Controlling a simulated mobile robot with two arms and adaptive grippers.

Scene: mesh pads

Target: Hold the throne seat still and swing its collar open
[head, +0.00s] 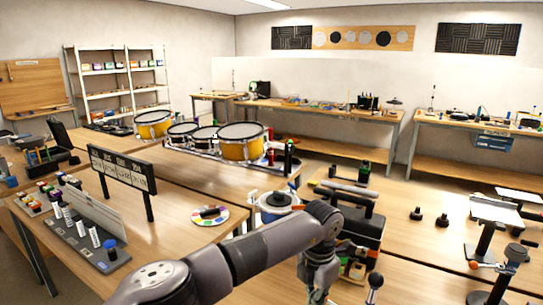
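No round drum-throne seat shows plainly. At the right, a pale flat-topped piece (497,210) stands on a dark post, with an orange knob (473,265) low beside it; I cannot tell whether this is the throne seat, and no collar can be made out. My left arm comes in from the lower left, bends in the middle and drops to my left gripper (318,296) at the bottom edge. Its fingertips are too small and cut off to judge. It is well to the left of the pale piece and apart from it. My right gripper is not in view.
A black case with grey bars on top (352,228) stands just right of my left arm. Two small black knobs (429,216) lie on the right table. Yellow drums (241,142) and a sign stand (122,170) are on the left tables. Bare tabletop lies around the knobs.

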